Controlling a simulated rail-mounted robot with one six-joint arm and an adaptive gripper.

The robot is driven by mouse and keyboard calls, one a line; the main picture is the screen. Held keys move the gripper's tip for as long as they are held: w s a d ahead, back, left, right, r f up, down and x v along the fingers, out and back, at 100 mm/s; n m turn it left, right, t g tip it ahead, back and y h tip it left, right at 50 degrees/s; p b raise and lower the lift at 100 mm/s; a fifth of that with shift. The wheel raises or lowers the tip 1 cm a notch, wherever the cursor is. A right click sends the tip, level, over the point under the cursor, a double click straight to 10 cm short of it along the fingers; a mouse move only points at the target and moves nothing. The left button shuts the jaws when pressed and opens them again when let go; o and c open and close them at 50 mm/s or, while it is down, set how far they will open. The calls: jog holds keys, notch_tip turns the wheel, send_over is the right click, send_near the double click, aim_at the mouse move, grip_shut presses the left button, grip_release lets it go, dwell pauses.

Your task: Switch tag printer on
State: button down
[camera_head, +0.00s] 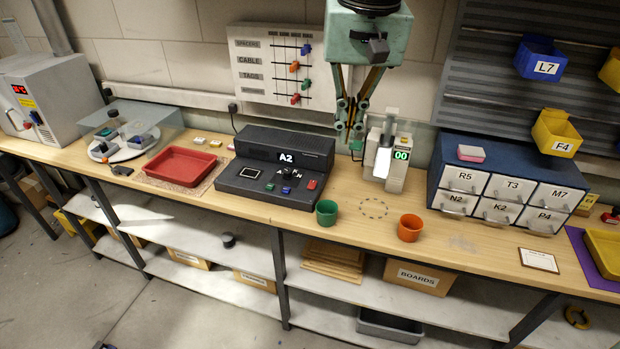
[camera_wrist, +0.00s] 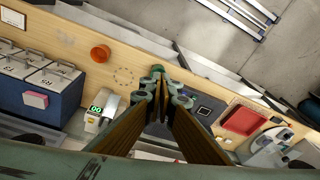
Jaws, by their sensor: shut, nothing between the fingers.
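The tag printer is most likely the small white and grey machine (camera_head: 388,155) on the bench, with a green display (camera_head: 401,155) reading 00 and a white tag strip at its front. It also shows in the wrist view (camera_wrist: 96,120), left of my fingers. I cannot make out its switch. My gripper (camera_head: 348,138) hangs just left of the machine in the head view, above the bench and apart from it. Its fingers (camera_wrist: 168,78) are shut and empty. They hide part of the bench beneath them in the wrist view.
A black console (camera_head: 265,150) marked A2 stands left of the printer. A green cup (camera_head: 326,212) and orange cup (camera_head: 410,228) stand in front, with a dashed circle (camera_head: 374,208) between them. A blue drawer cabinet (camera_head: 437,165) is at right, and a slider board (camera_head: 262,72) hangs behind.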

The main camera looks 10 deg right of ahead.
jog(key=w+f+m+g+p, duration=0.1)
jog(key=w+f, duration=0.2)
jog(key=w, duration=0.4)
jog(key=w+f+p, duration=0.1)
jog(key=w+f, duration=0.2)
jog(key=w, duration=0.4)
jog(key=m+g+p, duration=0.1)
jog(key=m+p, duration=0.1)
jog(key=p, duration=0.1)
send_over(310, 186)
notch_tip(310, 186, down, 14)
jog(key=shift+w, duration=0.1)
jog(key=shift+f, duration=6.95)
jog(key=shift+f, duration=0.15)
